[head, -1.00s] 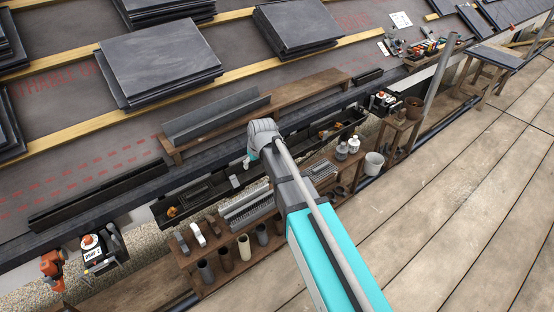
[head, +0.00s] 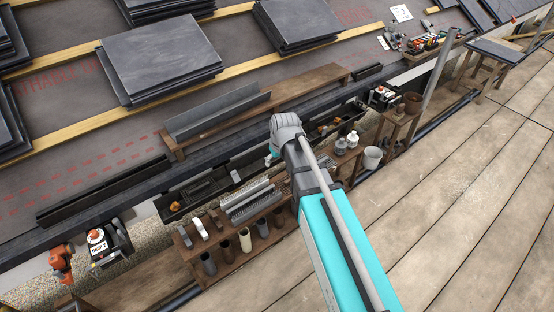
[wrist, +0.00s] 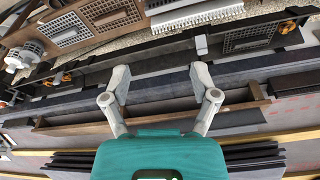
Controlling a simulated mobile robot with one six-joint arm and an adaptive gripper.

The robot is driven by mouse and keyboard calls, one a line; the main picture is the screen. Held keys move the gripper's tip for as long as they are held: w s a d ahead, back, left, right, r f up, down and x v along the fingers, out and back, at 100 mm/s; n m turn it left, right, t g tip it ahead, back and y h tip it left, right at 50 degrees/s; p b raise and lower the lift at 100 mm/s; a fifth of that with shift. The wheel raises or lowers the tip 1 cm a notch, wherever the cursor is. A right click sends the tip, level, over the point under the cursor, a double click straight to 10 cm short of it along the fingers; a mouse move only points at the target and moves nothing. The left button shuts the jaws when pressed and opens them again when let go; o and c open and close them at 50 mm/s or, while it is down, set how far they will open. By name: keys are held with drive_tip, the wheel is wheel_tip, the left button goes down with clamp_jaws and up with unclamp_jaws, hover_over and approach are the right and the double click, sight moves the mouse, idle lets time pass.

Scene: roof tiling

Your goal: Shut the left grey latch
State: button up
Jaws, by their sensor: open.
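A small pale grey upright piece (head: 235,176) on the dark gutter (head: 215,190) looks like the left grey latch. It also shows in the wrist view (wrist: 201,46), and it appears to stand up from the gutter edge. Whether it is open or shut is too small to tell. My gripper (wrist: 160,80) is open and empty, its two grey fingers wide apart above the dark eaves strip. In the head view my arm's end is right of the latch, its fingers mostly hidden behind the wrist. A second latch cannot be made out clearly.
A brown shelf with pipes (head: 226,252) stands in front of the gutter. A wooden rail with a grey channel (head: 218,115) lies behind it. Slate stacks (head: 160,60) lie on the roof. Orange tools (head: 62,262) hang at left. The plank deck (head: 450,200) is clear.

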drive_tip(key=shift+w+a, duration=0.1)
drive_tip(key=n+t+y+b, duration=0.1)
drive_tip(key=n+b, duration=0.2)
drive_tip(key=b, duration=0.5)
approach(234, 171)
drive_tip(key=s+d+v, duration=0.1)
drive_tip(key=v, duration=0.4)
drive_tip(key=shift+w+a+f, duration=0.3)
drive_tip(key=shift+w+a, duration=0.05)
drive_tip(key=shift+a, duration=0.15)
drive_tip(key=shift+f, duration=0.15)
drive_tip(key=b+x, duration=1.2)
drive_tip(key=x, duration=0.1)
drive_tip(key=shift+w+a+f, duration=0.2)
drive_tip(key=shift+w, duration=0.05)
drive_tip(key=shift+c, duration=0.2)
clamp_jaws()
